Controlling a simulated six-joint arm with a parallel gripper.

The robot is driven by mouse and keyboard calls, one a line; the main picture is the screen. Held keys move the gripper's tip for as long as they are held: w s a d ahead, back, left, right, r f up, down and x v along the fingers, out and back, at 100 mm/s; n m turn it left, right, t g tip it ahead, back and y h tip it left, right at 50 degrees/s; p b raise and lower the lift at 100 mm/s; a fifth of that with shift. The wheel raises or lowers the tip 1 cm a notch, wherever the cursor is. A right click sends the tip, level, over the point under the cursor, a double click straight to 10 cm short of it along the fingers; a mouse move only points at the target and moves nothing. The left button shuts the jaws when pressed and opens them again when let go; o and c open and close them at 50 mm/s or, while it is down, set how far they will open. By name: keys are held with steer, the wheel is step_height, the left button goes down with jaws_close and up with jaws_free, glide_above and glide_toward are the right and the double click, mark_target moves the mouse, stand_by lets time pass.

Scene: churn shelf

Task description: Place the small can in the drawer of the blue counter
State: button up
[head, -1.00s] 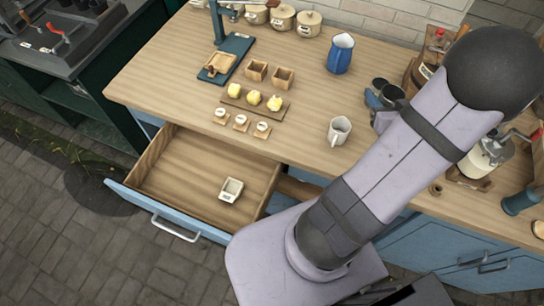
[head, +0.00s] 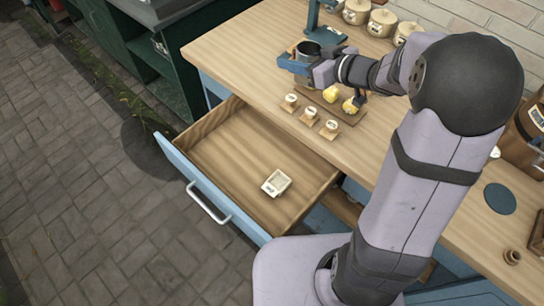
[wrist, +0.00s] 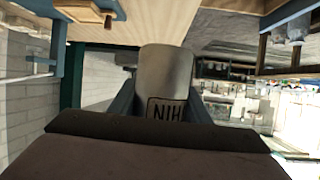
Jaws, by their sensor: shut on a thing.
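My gripper (head: 302,62) is shut on a small grey can (head: 308,49) and holds it above the counter, toward its back left. In the wrist view the can (wrist: 166,72) stands between the fingers, with a dark-framed label partly hidden by the gripper. The blue counter has a wooden top (head: 240,52). Its drawer (head: 225,150) is pulled open at the front, below and to the left of my gripper. The drawer holds only a small cream labelled dish (head: 276,183) near its right end.
Yellow lumps (head: 331,94) on a board and several small labelled blocks (head: 310,115) sit on the counter between gripper and drawer. Lidded jars (head: 382,22) stand at the back. Most of the drawer floor is bare. A blue round mat (head: 499,198) lies at right.

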steer(key=s+a+r+n+g+y+b, duration=0.1)
steer(key=s+a+n+g+y+b, duration=0.15)
steer(key=a, duration=1.05)
steer(key=s+a+n+g+y+b, duration=0.2)
steer(key=s+a+n+g, duration=0.15)
steer(key=a, duration=1.05)
step_height(320, 180, down, 19)
steer(key=t, duration=0.1)
steer(key=shift+s+d+r, duration=0.2)
steer(key=shift+d, duration=0.15)
steer(key=shift+h, duration=0.25)
steer(key=shift+f, duration=4.95)
steer(key=shift+f, duration=0.1)
steer(key=shift+f+b, duration=0.3)
steer(key=shift+f, duration=0.2)
